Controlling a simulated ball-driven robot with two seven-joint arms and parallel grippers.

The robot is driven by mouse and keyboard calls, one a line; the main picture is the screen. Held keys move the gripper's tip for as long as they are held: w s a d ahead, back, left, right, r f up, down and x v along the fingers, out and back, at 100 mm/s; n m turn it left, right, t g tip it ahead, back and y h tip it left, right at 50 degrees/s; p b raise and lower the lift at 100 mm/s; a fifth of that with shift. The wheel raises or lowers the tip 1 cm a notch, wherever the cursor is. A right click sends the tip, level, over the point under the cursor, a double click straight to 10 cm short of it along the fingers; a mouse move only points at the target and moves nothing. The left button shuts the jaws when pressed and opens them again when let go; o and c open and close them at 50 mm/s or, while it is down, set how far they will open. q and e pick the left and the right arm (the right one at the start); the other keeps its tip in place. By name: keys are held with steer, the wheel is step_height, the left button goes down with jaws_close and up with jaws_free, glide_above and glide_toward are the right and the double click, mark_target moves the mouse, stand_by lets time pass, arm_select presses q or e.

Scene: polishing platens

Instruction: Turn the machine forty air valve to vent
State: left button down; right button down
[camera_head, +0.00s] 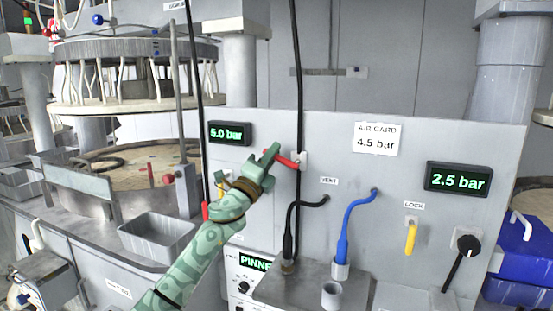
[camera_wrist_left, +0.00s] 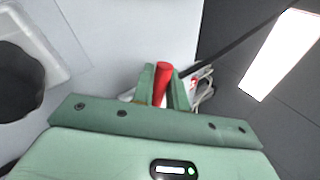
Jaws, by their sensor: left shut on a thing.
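The air valve on the grey panel has a red lever (camera_head: 286,161) that runs left from a pale valve body (camera_head: 301,160), its free end slightly raised. My left gripper (camera_head: 270,157) is shut on the lever's left part. In the left wrist view the red lever (camera_wrist_left: 163,83) stands between the two green fingers (camera_wrist_left: 163,92), which partly hide it. A small "VENT" label (camera_head: 329,181) sits on the panel, below and right of the valve. My right gripper is not in view.
A black cable (camera_head: 297,80) hangs down past the valve body. Displays read 5.0 bar (camera_head: 229,133) and 2.5 bar (camera_head: 457,178); a card (camera_head: 377,139) reads 4.5 bar.

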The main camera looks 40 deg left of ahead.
arm_select(q)
steer(key=shift+a+f+n+y+b, duration=0.1)
steer(key=shift+f+n+y+b, duration=0.25)
steer(key=shift+n+y, duration=0.8)
steer(key=shift+a+f+n+y+b, duration=0.1)
steer(key=shift+f+n+y+b, duration=0.25)
steer(key=shift+n+y, duration=0.8)
steer(key=shift+f+n+y+b, duration=0.2)
steer(key=shift+f+n+y, duration=0.4)
steer(key=shift+n, duration=0.9)
steer(key=c, duration=1.5)
jaws_free()
steer(key=shift+o, duration=0.2)
steer(key=shift+r, duration=0.1)
steer(key=b+v, duration=0.1)
steer(key=v, duration=1.5)
steer(key=shift+s+b, duration=0.25)
steer(key=shift+b, duration=0.1)
steer(key=shift+d, duration=0.1)
